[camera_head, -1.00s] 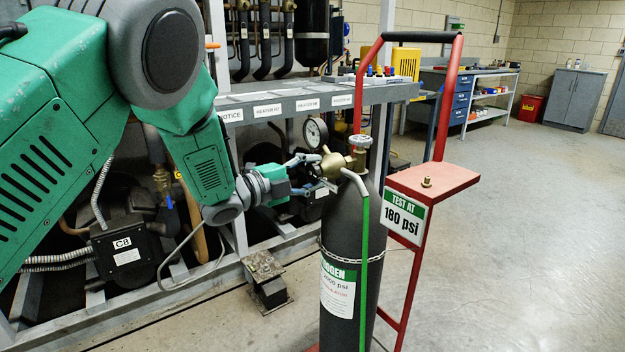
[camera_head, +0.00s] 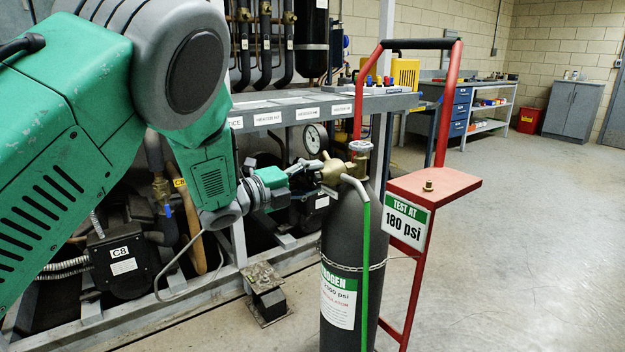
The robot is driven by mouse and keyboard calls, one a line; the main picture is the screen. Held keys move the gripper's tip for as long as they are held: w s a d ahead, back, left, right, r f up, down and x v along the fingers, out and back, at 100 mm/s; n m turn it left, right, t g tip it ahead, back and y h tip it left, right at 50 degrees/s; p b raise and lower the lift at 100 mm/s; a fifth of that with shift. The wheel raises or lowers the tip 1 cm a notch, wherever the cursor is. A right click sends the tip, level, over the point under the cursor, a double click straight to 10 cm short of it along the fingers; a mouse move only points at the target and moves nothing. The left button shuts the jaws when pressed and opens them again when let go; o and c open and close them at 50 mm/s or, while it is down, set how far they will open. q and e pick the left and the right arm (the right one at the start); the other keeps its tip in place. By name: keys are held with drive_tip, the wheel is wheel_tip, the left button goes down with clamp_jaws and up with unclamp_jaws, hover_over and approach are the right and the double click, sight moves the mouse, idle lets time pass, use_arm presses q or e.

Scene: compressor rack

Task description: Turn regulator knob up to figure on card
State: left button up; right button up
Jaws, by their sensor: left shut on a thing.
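The brass regulator (camera_head: 334,170) sits on top of the dark nitrogen cylinder (camera_head: 342,235), with a round white-faced gauge (camera_head: 315,138) above it. My left gripper (camera_head: 312,176) reaches in from the left and is shut on the regulator's knob at the left side of the brass body. The knob is mostly hidden by the fingers. The gauge needle is too small to read. The card (camera_head: 405,217) hangs on the red trolley and reads "TEST AT 180 psi". My right gripper is not in view.
A red trolley (camera_head: 434,184) with a flat shelf and upright handle holds the cylinder, which a chain encircles. A green hose (camera_head: 366,270) runs down its front. The grey compressor rack (camera_head: 280,108) stands behind my arm. The floor at right is clear.

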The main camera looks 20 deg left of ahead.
use_arm(q)
drive_tip(key=shift+d+f, duration=0.1)
drive_tip(key=shift+f, duration=0.2)
drive_tip(key=o, duration=1.2)
drive_tip(key=shift+r, duration=0.15)
drive_tip(key=v, duration=1.2)
drive_tip(key=shift+w, duration=0.1)
